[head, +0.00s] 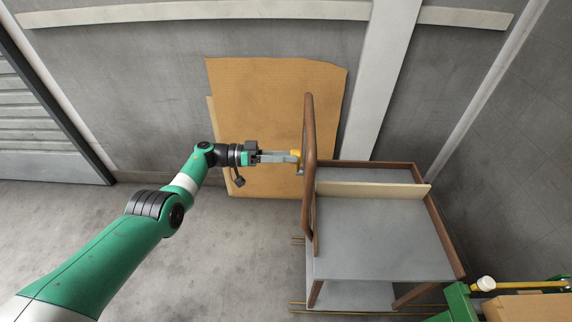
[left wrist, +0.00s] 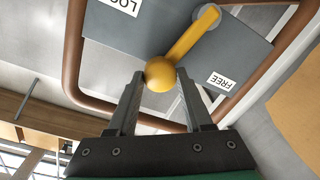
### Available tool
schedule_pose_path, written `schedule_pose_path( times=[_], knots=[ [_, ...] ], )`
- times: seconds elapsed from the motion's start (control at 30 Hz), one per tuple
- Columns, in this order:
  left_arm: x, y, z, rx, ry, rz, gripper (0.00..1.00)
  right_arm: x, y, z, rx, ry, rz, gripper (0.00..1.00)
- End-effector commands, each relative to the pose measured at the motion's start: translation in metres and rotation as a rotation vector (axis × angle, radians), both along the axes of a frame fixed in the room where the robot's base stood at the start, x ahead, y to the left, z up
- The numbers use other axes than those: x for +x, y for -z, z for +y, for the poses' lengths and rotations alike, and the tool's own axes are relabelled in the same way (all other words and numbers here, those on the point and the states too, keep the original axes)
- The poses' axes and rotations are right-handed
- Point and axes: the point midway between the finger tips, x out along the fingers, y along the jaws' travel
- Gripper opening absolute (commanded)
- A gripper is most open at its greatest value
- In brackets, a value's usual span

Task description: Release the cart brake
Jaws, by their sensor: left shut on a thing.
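The cart (head: 385,240) has a grey deck and a brown tubular handle frame (head: 309,140). A yellow brake lever (left wrist: 188,40) with a round ball knob (left wrist: 160,73) sits on a grey plate (left wrist: 150,40) inside the frame. The plate has a FREE label (left wrist: 222,81) and a partly cut-off label starting "LO" (left wrist: 125,5). The knob lies between the two labels' directions from the pivot. My left gripper (head: 294,157) is shut on the knob; its fingers (left wrist: 160,77) flank it in the left wrist view. My right gripper is not in view.
A brown cardboard sheet (head: 262,95) leans on the wall behind the gripper. A cream board (head: 370,190) stands across the cart deck. A green frame (head: 458,302) with a yellow bar and box is at lower right. The floor (head: 235,265) left of the cart is clear.

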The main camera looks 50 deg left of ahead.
Motion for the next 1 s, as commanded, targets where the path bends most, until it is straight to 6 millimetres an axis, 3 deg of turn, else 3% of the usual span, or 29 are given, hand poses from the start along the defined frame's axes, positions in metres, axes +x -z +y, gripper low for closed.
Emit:
schedule_pose_path(
  times=[0.03,0.37,0.4,0.57,0.87,1.0],
  knots=[
    [0.002,0.004,0.002,-0.02,0.0,0.017,0.0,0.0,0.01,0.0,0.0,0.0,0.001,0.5],
    [0.003,0.0,0.003,-0.043,-0.002,0.038,0.0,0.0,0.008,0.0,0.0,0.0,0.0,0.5],
    [0.003,0.0,0.003,-0.042,-0.002,0.037,0.52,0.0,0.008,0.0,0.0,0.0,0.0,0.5],
    [0.003,0.0,0.003,-0.042,-0.001,0.035,0.81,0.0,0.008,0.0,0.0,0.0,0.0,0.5],
    [0.002,-0.001,0.004,-0.041,-0.001,0.034,0.81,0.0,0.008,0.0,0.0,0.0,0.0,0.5],
    [-0.008,-0.003,0.013,-0.041,-0.003,0.035,0.81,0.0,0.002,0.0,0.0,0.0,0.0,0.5]
  ],
)
